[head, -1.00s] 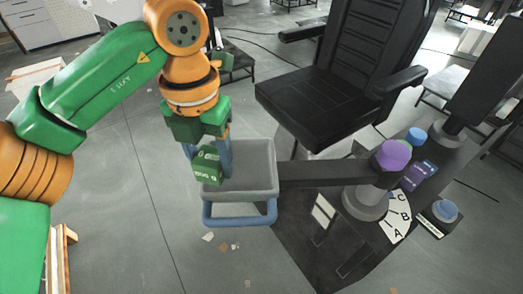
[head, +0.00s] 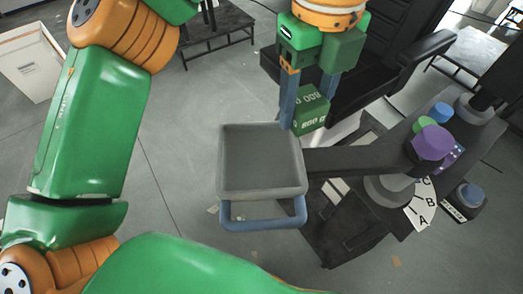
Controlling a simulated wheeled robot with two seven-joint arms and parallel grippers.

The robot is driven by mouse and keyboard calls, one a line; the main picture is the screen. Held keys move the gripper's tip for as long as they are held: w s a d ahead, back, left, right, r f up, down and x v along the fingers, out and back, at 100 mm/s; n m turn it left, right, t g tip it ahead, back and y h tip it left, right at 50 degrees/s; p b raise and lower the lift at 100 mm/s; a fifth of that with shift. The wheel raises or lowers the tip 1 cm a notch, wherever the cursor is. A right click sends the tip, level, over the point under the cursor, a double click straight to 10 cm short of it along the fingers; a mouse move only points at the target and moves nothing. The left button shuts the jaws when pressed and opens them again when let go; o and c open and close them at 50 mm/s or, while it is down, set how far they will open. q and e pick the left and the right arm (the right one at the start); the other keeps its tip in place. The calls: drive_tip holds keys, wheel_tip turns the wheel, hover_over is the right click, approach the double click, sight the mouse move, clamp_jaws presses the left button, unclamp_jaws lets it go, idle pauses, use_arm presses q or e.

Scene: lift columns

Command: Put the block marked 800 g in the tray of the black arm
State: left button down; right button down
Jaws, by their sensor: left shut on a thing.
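The green block marked 800 G (head: 312,112) is between the blue fingers of my left gripper (head: 307,106), which is shut on it. In the head view the block shows at the far right corner of the grey tray (head: 222,165), partly overlapping its rim. I cannot tell its exact height above the rim. The tray is empty as far as I see and has a blue handle (head: 262,223) at its front. My right gripper is not in view.
A black chair (head: 405,65) stands behind the black arm, close to my left gripper. A low dark table (head: 215,30) stands at the back. The floor left of the tray is clear.

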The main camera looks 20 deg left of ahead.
use_arm(q)
hover_over(260, 159)
wheel_tip(260, 159, down, 6)
drive_tip(key=shift+a+f, duration=0.1)
drive_tip(key=shift+f, duration=0.1)
wheel_tip(260, 159, down, 3)
drive_tip(key=shift+r, duration=0.15)
drive_tip(key=shift+f, duration=0.3)
drive_tip(key=c, duration=0.6)
unclamp_jaws()
drive_tip(key=shift+f+b, duration=0.1)
drive_tip(key=shift+b, duration=0.2)
drive_tip(key=shift+c, duration=0.2)
drive_tip(key=o, duration=0.4)
drive_tip(key=shift+o, duration=0.2)
drive_tip(key=shift+r, duration=0.2)
